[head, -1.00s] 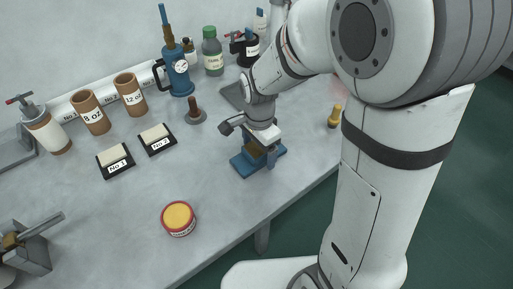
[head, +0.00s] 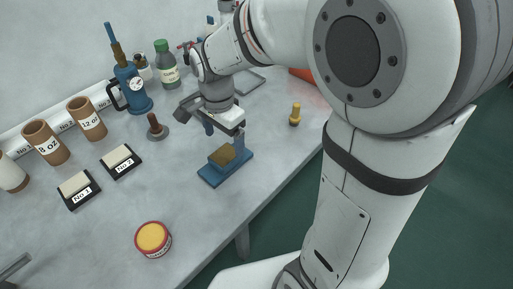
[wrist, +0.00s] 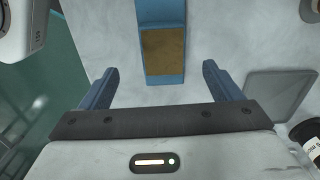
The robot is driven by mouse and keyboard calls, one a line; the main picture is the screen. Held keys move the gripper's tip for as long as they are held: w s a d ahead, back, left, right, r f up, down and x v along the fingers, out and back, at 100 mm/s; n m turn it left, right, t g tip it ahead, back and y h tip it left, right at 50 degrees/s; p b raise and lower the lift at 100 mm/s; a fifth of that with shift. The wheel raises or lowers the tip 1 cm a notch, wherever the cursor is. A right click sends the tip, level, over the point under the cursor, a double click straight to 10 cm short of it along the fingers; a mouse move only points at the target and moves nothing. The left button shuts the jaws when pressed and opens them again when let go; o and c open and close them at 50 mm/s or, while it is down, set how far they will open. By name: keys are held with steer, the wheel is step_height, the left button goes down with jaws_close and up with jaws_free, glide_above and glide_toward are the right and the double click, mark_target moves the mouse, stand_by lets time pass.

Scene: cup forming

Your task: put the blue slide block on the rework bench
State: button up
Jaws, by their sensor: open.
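The blue slide block (head: 226,166), a blue base with a brown pad on top, sits on the grey bench (head: 200,215) near its front edge. My gripper (head: 224,131) is open and empty above the block, apart from it. In the wrist view the block (wrist: 163,52) shows between and ahead of the two open blue fingers (wrist: 161,75). Nothing marks the grey bench as the rework bench.
A red and yellow tin (head: 153,238) stands front left of the block. A yellow peg (head: 295,114) stands to its right. Labelled pads (head: 120,160), a dark knob (head: 156,127) and a blue pump (head: 131,88) stand to the left and behind. The bench between block and tin is clear.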

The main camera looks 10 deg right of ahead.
steer(key=s+d+r+n+t, duration=0.2)
steer(key=s+d+r+n, duration=0.1)
steer(key=s+d+n, duration=0.8)
steer(key=shift+s+r, duration=0.15)
steer(key=shift+s, duration=0.15)
steer(key=shift+d, duration=0.1)
